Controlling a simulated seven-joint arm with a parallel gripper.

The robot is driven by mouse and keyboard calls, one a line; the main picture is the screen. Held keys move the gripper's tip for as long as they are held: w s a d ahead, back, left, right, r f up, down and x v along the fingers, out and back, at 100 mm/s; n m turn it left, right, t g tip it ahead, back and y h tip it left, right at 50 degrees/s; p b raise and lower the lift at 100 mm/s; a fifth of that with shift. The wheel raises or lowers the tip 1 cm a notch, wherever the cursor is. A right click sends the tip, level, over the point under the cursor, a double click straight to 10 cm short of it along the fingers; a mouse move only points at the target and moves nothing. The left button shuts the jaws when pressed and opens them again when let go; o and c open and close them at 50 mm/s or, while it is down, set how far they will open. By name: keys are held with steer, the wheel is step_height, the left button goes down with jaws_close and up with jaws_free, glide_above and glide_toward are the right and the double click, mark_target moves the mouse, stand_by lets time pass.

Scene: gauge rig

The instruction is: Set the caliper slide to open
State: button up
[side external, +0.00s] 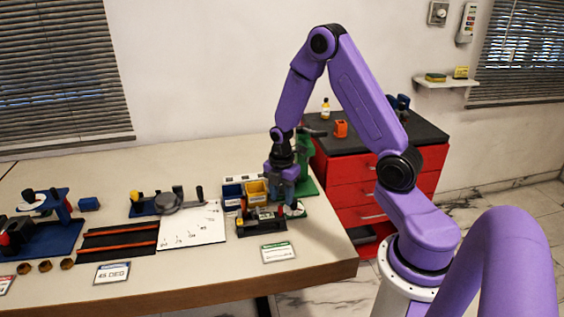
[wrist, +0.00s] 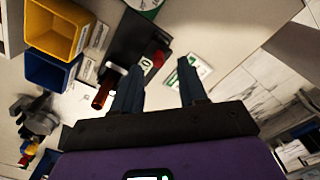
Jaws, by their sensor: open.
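The fixture that looks like the caliper is a low dark block with red parts (side external: 262,221), near the table's right end in the side view. In the wrist view its dark base (wrist: 138,38) shows with a red cylindrical piece (wrist: 103,90) and a small white round mark. My gripper (wrist: 160,66) is open with nothing between its fingers. The left finger overlaps the fixture in the picture; the right finger is over the pale table. In the side view my gripper (side external: 287,196) is just behind the fixture, its fingertips partly hidden. I cannot tell the slide's setting.
Yellow (side external: 256,191) and blue (side external: 232,194) bins stand behind the fixture. A green stand (side external: 306,172) is close to my gripper. A label card (side external: 278,252) lies in front. A white sheet (side external: 193,226) lies left. The table's right edge is near.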

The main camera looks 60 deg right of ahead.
step_height(320, 180, up, 12)
steer(key=shift+r, duration=0.2)
stand_by(0.4)
steer(key=s+a+r+m, duration=0.2)
steer(key=s+a, duration=0.6)
steer(key=s+a+r+m, duration=0.2)
steer(key=s+a, duration=0.5)
steer(key=a, duration=0.2)
steer(key=s+m, duration=0.1)
steer(key=s, duration=0.8)
steer(key=shift+a+r, duration=0.35)
steer(key=shift+a, duration=0.05)
steer(key=shift+w, duration=0.1)
